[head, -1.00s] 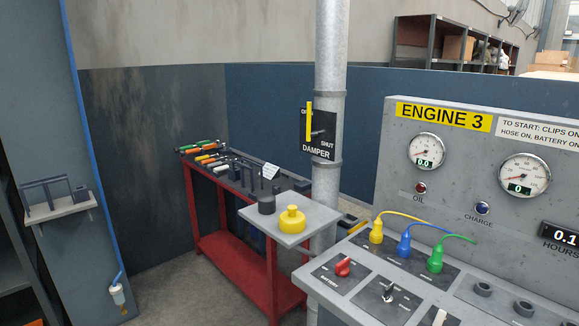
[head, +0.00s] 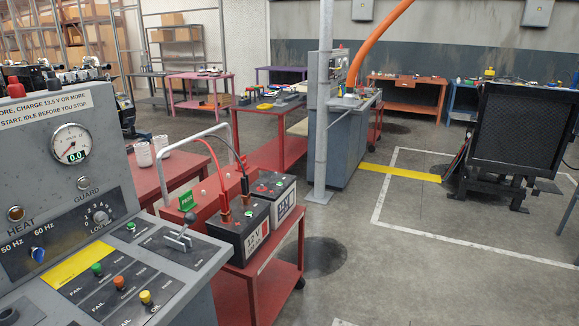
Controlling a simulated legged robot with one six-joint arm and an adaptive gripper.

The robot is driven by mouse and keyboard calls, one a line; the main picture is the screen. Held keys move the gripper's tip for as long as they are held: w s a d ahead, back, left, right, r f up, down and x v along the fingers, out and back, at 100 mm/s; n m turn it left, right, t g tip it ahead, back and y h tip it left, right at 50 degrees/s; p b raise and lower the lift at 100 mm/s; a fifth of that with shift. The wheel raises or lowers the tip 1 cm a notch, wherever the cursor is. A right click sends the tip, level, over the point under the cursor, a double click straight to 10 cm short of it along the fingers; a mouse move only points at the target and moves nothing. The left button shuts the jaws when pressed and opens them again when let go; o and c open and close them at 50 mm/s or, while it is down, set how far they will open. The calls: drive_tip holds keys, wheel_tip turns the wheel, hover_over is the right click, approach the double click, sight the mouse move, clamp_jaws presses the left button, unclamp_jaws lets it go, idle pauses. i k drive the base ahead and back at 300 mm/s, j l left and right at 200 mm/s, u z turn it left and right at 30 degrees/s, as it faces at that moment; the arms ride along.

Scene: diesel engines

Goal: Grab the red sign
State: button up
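I see no red sign that I can make out in the head view. A small green tag marked PASS (head: 187,201) stands by the batteries on the red cart. My gripper is not in view.
A grey engine console (head: 75,200) fills the left front. Beside it a red cart (head: 268,285) carries two batteries (head: 243,232) with clipped cables. A metal post (head: 323,110) stands mid-view. A dark radiator-like unit (head: 520,130) is at right. Open floor (head: 400,270) lies at front right.

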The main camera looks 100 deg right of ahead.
sight(244, 158)
drive_tip(key=z, duration=2.9)
drive_tip(key=i+l+z, duration=0.9)
drive_tip(key=i+l, duration=0.15)
drive_tip(key=i+l+z, duration=0.25)
drive_tip(key=i+z, duration=0.25)
drive_tip(key=i, duration=0.15)
drive_tip(key=i+l+u, duration=0.1)
drive_tip(key=i+u, duration=0.15)
drive_tip(key=i, duration=1.15)
drive_tip(key=i+u, duration=0.2)
drive_tip(key=i, duration=0.5)
drive_tip(key=i+l+u, duration=0.2)
drive_tip(key=i, duration=0.5)
drive_tip(key=i+j+u, duration=0.1)
drive_tip(key=i+u, duration=0.15)
drive_tip(key=u, duration=0.15)
drive_tip(key=i+u, duration=0.5)
drive_tip(key=u, duration=0.25)
drive_tip(key=i+u, duration=0.25)
drive_tip(key=u, duration=0.15)
drive_tip(key=i+j+u, duration=0.1)
drive_tip(key=i+u, duration=0.8)
drive_tip(key=i+l+u, duration=0.25)
drive_tip(key=u, duration=0.2)
drive_tip(key=i+l, duration=0.05)
drive_tip(key=i, duration=0.05)
